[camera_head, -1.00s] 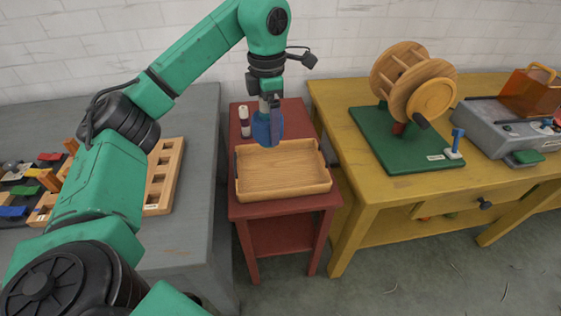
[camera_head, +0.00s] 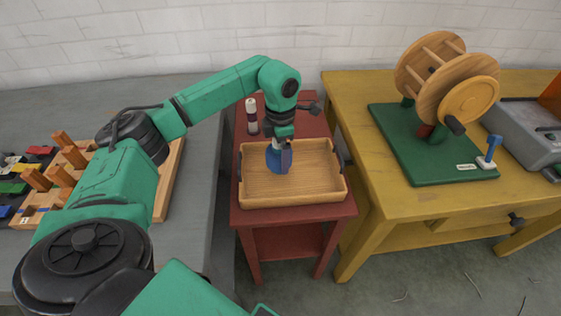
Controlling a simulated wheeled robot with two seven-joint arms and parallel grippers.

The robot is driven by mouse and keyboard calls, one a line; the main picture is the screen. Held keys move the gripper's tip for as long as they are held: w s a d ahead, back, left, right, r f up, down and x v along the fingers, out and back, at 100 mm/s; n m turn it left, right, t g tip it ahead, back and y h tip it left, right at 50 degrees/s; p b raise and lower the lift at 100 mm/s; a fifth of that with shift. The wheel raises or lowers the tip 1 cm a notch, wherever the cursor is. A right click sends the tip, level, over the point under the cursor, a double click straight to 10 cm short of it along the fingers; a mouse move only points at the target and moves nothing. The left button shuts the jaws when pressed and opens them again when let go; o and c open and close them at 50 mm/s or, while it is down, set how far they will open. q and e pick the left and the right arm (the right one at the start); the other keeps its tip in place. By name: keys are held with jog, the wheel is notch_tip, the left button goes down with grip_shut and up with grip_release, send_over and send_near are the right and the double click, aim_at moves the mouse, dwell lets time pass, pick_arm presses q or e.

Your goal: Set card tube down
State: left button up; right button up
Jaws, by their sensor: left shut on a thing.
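The blue card tube (camera_head: 275,160) is upright in the grip of my left gripper (camera_head: 285,150), whose fingers point down. The tube is over the back middle part of a wooden tray (camera_head: 295,201), with its lower end low inside the tray's outline. I cannot tell whether it touches the tray floor. The gripper's fingers are partly hidden by the tube and wrist. The tray has dark handles on its sides and looks otherwise empty. My right gripper is not in view.
The tray stands on a small red table (camera_head: 249,220). A white and dark bottle-like thing (camera_head: 252,116) stands behind the tray. A yellow table (camera_head: 375,193) with a wooden winder (camera_head: 450,80) is at right. A grey table (camera_head: 203,160) with a wooden peg rack (camera_head: 168,180) is at left.

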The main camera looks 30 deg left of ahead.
aim_at(280, 162)
pick_arm(q)
notch_tip(280, 162, down, 3)
jog(key=shift+r, duration=0.1)
jog(key=o, duration=1.1)
jog(key=shift+c, duration=0.2)
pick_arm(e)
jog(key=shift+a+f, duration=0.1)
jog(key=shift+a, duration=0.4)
pick_arm(q)
jog(key=shift+r, duration=0.2)
notch_tip(280, 162, up, 12)
jog(key=shift+f, duration=0.2)
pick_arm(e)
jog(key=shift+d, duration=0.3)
